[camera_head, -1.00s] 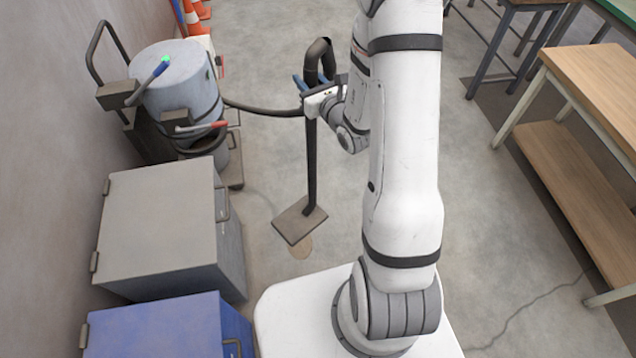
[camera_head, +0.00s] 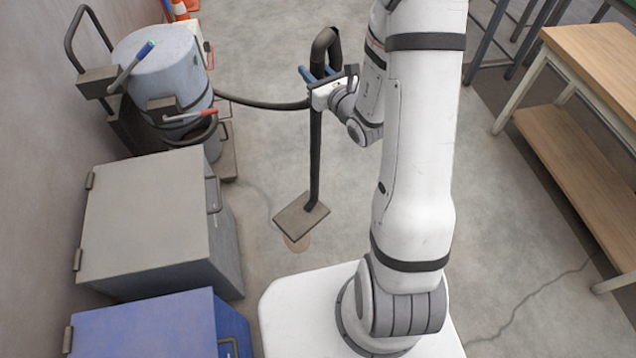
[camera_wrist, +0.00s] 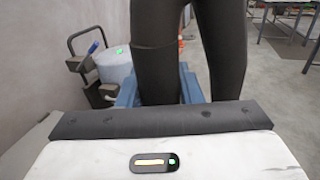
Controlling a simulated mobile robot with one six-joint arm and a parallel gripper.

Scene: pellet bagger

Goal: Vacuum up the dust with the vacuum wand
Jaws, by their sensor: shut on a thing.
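My gripper (camera_head: 316,80) is shut on the vacuum wand (camera_head: 315,160), a dark upright tube with a hooked top. In the wrist view the wand (camera_wrist: 158,75) stands between blue fingers. Its flat grey-brown floor head (camera_head: 301,215) is low over the floor. A tan round dust patch (camera_head: 297,243) lies just below and partly under the head in the picture. I cannot tell whether the head touches the floor. The vacuum (camera_head: 165,75), a grey-blue drum with a green light in the wrist view, stands at the upper left. A black hose (camera_head: 262,104) runs from it to the wand.
A grey cabinet (camera_head: 150,215) and a blue cabinet (camera_head: 150,330) stand along the left wall. A wooden workbench (camera_head: 600,60) with a lower shelf is at the right. Orange cones (camera_head: 180,10) stand at the top left. The floor around the wand is mostly open.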

